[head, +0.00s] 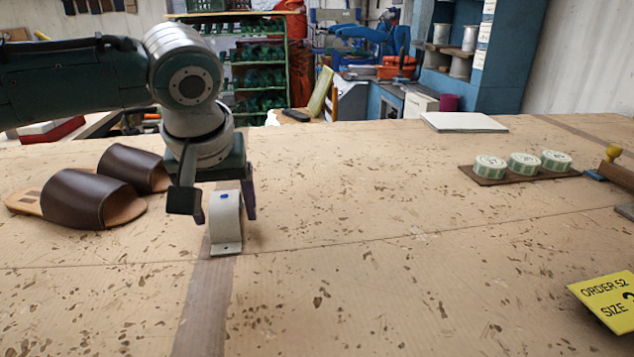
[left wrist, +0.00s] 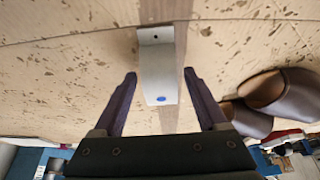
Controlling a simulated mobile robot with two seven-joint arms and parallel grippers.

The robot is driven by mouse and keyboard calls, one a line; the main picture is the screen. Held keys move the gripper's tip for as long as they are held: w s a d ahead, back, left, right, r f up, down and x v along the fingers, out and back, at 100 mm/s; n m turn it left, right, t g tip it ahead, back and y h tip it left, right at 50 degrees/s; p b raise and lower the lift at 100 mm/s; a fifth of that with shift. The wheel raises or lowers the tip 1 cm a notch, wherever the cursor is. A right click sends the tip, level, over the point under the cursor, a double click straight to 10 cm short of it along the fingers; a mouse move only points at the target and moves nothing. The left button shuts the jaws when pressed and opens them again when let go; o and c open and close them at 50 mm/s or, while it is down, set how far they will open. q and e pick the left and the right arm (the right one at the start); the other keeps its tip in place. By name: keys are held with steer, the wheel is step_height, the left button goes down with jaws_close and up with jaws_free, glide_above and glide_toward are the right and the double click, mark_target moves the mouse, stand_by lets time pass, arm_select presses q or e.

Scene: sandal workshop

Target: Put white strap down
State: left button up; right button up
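The white strap (head: 225,222) is a curved band with a small blue mark. It rests on the bench top, over a darker strip of wood. My left gripper (head: 224,215) is low over it, with one finger on each side. In the left wrist view the strap (left wrist: 157,60) lies between the spread fingers of my left gripper (left wrist: 159,76), with a gap on both sides. The strap's back side is hidden in the head view. My right gripper is in neither view.
Two brown sandals (head: 90,200) stand left of the gripper. A dark tray (head: 510,178) with three green-and-white rolls (head: 524,163) is at the right. A yellow order card (head: 608,300) lies front right. A white pad (head: 464,122) lies at the back. The bench middle is clear.

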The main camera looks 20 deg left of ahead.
arm_select(q)
jaws_close()
stand_by(0.4)
